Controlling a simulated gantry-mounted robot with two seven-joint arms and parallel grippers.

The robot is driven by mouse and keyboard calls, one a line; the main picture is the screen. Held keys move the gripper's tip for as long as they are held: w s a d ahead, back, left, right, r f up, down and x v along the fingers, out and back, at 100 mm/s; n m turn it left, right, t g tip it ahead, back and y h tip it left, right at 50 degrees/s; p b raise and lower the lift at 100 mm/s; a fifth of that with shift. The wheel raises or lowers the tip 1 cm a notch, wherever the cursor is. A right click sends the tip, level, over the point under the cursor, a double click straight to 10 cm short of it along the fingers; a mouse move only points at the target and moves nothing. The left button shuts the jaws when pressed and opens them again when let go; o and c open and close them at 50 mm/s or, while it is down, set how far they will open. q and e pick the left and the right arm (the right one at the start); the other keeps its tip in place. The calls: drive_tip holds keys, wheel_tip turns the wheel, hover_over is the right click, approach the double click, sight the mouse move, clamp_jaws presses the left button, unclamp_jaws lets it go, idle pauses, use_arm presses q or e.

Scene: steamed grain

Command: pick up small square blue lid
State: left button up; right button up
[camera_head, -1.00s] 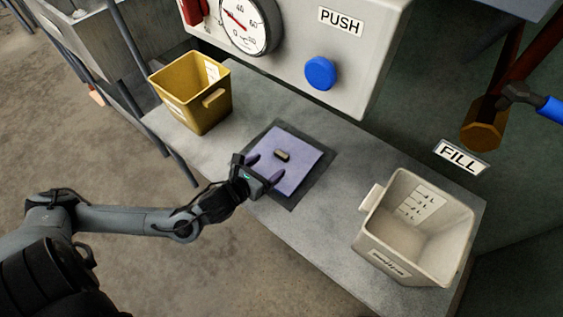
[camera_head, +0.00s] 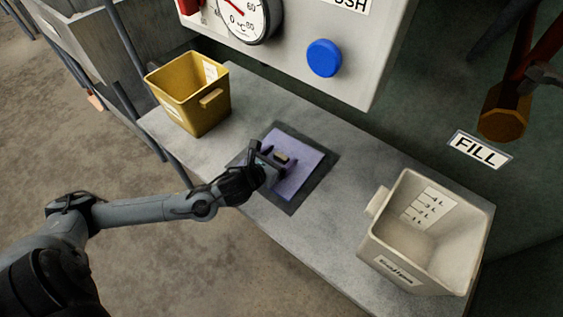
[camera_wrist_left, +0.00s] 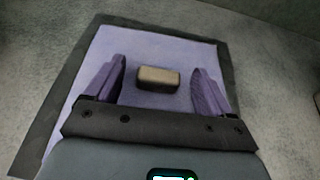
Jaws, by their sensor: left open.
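The square lid (camera_head: 303,178) is blue-purple and lies flat within a dark square border on the grey counter. A small tan block-shaped handle (camera_head: 282,158) stands at its middle. In the left wrist view the lid (camera_wrist_left: 190,50) fills the centre, and the handle (camera_wrist_left: 158,79) sits between my fingers. My left gripper (camera_head: 280,167) is open over the lid, its two purple fingers on either side of the handle with a gap on each side. In the wrist view the left gripper (camera_wrist_left: 157,88) holds nothing. My right gripper is not in view.
A yellow bin (camera_head: 190,103) stands at the counter's left end. A white measuring container (camera_head: 381,240) stands at the right. Behind the lid is a panel with a gauge (camera_head: 237,14) and a blue button (camera_head: 324,58). A FILL sign (camera_head: 479,149) is at the right.

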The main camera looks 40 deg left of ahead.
use_arm(q)
drive_tip(key=shift+c, duration=0.2)
drive_tip(key=c, duration=1.3)
drive_tip(key=shift+r, duration=0.15)
